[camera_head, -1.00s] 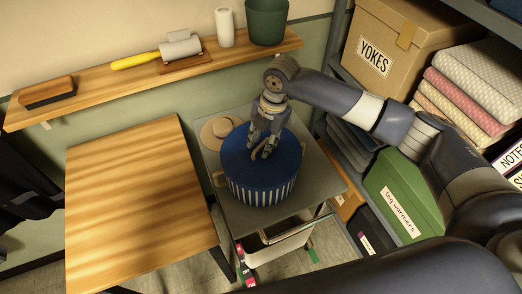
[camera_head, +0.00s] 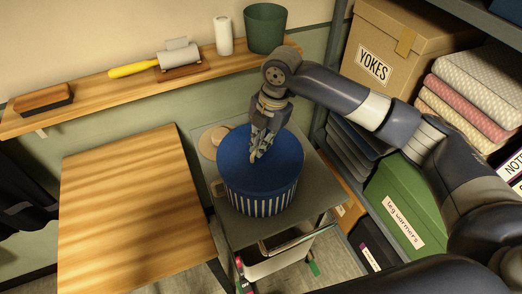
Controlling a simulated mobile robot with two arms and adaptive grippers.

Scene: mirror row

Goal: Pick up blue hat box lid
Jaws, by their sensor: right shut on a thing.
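The blue hat box lid (camera_head: 285,168) is round and sits on a blue and white striped hat box (camera_head: 262,206). The box stands on the grey top of a trolley (camera_head: 318,190). My right gripper (camera_head: 256,156) points down at the middle of the lid. Its fingers are closed together on the lid there; the part they grip is hidden by the fingers. No gap shows between lid and box. My left gripper is not in view.
A straw hat (camera_head: 209,143) lies behind the box at the left. A bare wooden table (camera_head: 135,215) stands to the left. A wall shelf (camera_head: 100,98) is behind. Shelving with a yokes box (camera_head: 398,35) and a green leg warmers box (camera_head: 402,205) is close on the right.

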